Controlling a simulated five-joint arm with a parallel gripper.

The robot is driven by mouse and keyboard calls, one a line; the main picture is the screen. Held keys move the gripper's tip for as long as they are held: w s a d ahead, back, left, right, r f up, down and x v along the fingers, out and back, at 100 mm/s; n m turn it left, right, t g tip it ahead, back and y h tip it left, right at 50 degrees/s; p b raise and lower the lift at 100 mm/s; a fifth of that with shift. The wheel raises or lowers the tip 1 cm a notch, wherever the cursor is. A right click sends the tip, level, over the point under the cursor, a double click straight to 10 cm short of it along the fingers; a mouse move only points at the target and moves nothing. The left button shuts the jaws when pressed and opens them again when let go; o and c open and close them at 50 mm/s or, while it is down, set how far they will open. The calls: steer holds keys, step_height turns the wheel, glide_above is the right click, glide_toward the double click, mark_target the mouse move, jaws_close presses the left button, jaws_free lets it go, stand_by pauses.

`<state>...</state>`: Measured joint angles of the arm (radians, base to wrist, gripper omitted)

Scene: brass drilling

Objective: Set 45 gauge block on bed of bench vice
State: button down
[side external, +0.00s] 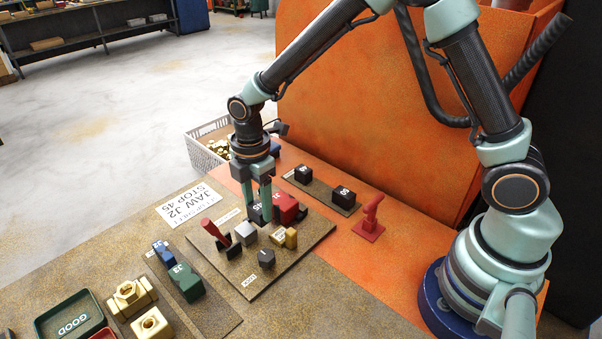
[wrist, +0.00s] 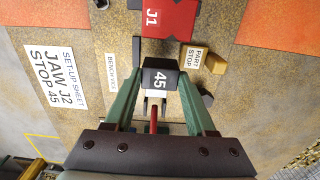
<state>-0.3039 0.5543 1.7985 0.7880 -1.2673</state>
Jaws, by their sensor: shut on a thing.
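The black 45 gauge block (wrist: 159,77) is between the fingertips of my gripper (wrist: 161,84) in the wrist view, its white 45 facing the camera. In the side view my gripper (side external: 257,198) points down over the bench vice, shut on the block, which is partly hidden by the fingers. The vice's red jaw J1 (side external: 288,207) is close beside the block; it also shows in the wrist view (wrist: 169,20). A light grey vice part (side external: 245,233) and a red handle (side external: 212,229) lie on the other side. I cannot tell whether the block touches the bed.
A brass part stop (side external: 290,238) and a dark block (side external: 266,259) sit on the vice's board (side external: 300,259). Two black blocks stand on a rack (side external: 321,194) behind, near a red stand (side external: 370,218). Blue and green blocks (side external: 187,283) are at front left. A setup sheet (side external: 192,205) lies flat.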

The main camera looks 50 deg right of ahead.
steer(key=shift+f, duration=1.4)
stand_by(1.9)
jaws_free()
stand_by(0.3)
steer(key=shift+r, duration=0.1)
steer(key=shift+r, duration=3.4)
